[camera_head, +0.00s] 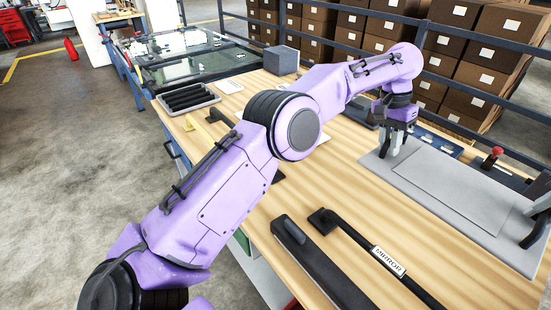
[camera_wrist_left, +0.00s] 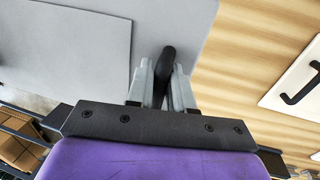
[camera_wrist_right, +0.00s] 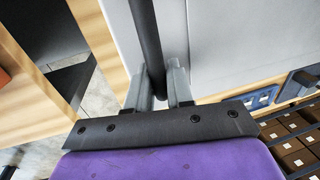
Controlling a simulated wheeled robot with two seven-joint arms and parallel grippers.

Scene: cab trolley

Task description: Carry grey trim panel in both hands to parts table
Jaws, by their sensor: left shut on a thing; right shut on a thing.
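The grey trim panel (camera_head: 430,192) is a flat light-grey plate with a raised rectangle and a black handle at each end. It lies level over the right part of a wooden-topped table (camera_head: 355,170); I cannot tell whether it touches the top. My left gripper (camera_head: 392,146) is shut on the handle at its left end; the left wrist view shows the fingers (camera_wrist_left: 163,88) around the black handle (camera_wrist_left: 167,62). My right gripper (camera_head: 541,205), cut off by the right picture edge, is shut on the other handle (camera_head: 536,231), as the right wrist view shows (camera_wrist_right: 160,88).
A mirror arm (camera_head: 370,250) labelled MIRROR and a long black part (camera_head: 318,262) lie at the front. A red knob (camera_head: 493,157) stands behind the panel. A grey block (camera_head: 281,60) and black ribbed tray (camera_head: 187,99) are farther back. A rail and boxes (camera_head: 470,55) stand behind.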

